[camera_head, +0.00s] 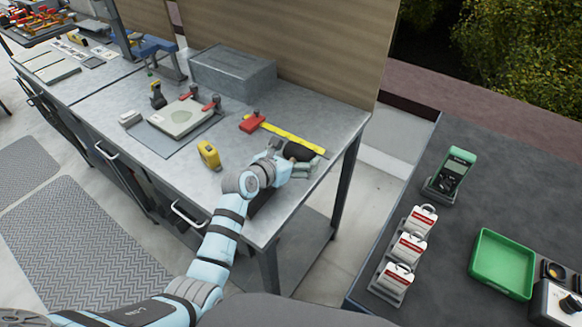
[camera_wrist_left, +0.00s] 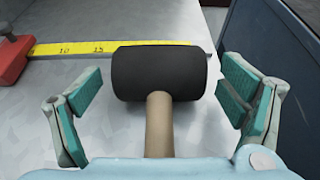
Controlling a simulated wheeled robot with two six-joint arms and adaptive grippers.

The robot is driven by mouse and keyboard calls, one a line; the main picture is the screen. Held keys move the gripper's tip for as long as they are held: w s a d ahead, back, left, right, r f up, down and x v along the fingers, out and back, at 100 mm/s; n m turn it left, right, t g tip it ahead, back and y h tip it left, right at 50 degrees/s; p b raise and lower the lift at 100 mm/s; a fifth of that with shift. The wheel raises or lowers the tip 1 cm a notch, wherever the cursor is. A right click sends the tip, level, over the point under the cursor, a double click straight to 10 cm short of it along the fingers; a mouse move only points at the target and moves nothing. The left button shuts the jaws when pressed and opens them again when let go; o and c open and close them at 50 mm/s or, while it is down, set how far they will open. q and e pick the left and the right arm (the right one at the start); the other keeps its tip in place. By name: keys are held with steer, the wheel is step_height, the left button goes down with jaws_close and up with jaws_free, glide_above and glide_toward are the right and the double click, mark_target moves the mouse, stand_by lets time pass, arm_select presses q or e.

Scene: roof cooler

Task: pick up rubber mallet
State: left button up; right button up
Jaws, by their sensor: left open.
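The rubber mallet has a black head (camera_wrist_left: 158,73) and a light wooden handle (camera_wrist_left: 160,125). It lies on the grey metal workbench near its right end, with the handle pointing toward my wrist. In the head view the black head (camera_head: 298,151) shows just past my left gripper (camera_head: 284,154). In the left wrist view my left gripper (camera_wrist_left: 160,112) is open, with one teal-padded finger on each side of the handle, apart from it. The lower end of the handle is hidden by the gripper body. My right gripper is not in view.
A yellow tape measure (camera_head: 209,155) and a grey box (camera_head: 232,74) are on the bench (camera_head: 170,168). A dark table with a green tray (camera_head: 502,264) stands at right.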

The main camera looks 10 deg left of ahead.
arm_select(q)
steer(key=shift+r, duration=0.1)
steer(key=c, duration=1.7)
steer(key=shift+o, duration=0.2)
steer(key=shift+r, duration=0.1)
